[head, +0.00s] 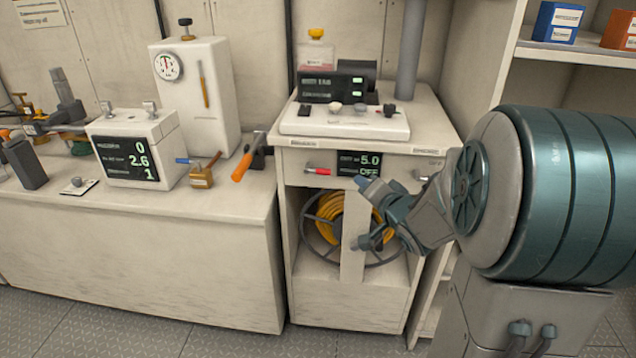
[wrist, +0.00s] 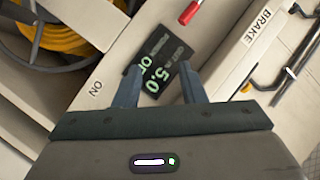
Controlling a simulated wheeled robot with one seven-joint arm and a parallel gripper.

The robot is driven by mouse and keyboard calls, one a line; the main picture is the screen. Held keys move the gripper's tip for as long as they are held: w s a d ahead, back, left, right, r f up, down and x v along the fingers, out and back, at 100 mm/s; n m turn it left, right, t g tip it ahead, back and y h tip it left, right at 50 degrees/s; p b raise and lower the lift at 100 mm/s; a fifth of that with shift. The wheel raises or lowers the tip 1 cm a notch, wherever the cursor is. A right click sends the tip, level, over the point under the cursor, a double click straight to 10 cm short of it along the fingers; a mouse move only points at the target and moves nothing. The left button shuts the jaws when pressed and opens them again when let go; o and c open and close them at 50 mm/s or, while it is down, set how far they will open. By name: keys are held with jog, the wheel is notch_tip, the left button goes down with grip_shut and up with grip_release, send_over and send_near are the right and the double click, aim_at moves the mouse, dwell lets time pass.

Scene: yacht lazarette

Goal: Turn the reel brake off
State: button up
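The reel cabinet (head: 350,290) has a red-handled lever (head: 317,171) on its front, left of a dark display (head: 360,163) reading 5.0 and OFF. The red handle (wrist: 192,12) also shows at the wrist view's top edge. A BRAKE label (wrist: 257,27) lies on a pale edge at the right there, and an ON label (wrist: 96,88) sits left of the fingers. My gripper (head: 360,213) is open and empty, in front of the cabinet below the display. In the wrist view its fingers (wrist: 160,72) flank the display, apart from the red lever. I cannot read the lever's setting.
A reel with yellow hose (head: 328,215) sits in the cabinet's open lower bay, behind a pale upright. A workbench (head: 150,260) with tools and boxes stands left. Shelves (head: 575,52) stand right. Black bars (wrist: 285,50) show at the wrist view's right.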

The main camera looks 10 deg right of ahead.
aim_at(325, 174)
notch_tip(325, 174, down, 5)
jog(key=a+m+t+y+b, duration=0.1)
jog(key=m+t+y+b, duration=0.15)
jog(key=y+b, duration=0.35)
jog(key=shift+y, duration=0.7)
jog(key=x, duration=1.3)
jog(key=shift+s+a+r+b, duration=0.15)
jog(key=shift+a+r+b, duration=0.05)
jog(key=shift+r+b, duration=0.1)
grip_shut()
